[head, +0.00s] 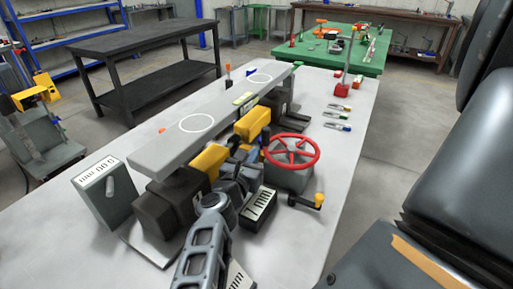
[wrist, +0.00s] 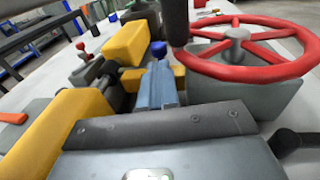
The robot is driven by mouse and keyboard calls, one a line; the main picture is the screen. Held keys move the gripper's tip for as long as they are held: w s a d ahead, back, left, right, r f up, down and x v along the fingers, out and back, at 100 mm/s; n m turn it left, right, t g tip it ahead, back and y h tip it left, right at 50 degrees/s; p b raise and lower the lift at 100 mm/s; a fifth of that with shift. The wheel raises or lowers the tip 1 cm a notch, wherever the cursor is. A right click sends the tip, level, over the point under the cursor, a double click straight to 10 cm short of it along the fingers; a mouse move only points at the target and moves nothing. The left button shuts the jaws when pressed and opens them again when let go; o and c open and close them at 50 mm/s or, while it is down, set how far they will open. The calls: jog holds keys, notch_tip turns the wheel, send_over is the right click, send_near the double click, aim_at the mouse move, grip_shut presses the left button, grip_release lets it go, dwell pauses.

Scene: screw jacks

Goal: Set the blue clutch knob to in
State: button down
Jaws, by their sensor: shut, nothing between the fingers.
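The blue clutch knob (wrist: 158,48) is a small round cap in the upper middle of the wrist view, between a yellow block and the red handwheel. My gripper (wrist: 160,68) is shut and empty, its narrow fingers pointing at the knob from the near side. The fingertips look close to the knob; I cannot tell whether they touch it. In the head view my arm (head: 205,245) reaches in from the bottom over the screw jack bench, and the fingers and knob are hard to make out among the dark parts.
The red handwheel (head: 291,151) stands right of the fingers, with a yellow-ended crank (head: 319,200) below it. Yellow blocks (head: 208,160) and a long grey beam (head: 215,117) lie to the left and behind.

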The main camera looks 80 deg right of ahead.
jog(key=shift+s+d+f, duration=0.1)
jog(key=shift+d, duration=1.4)
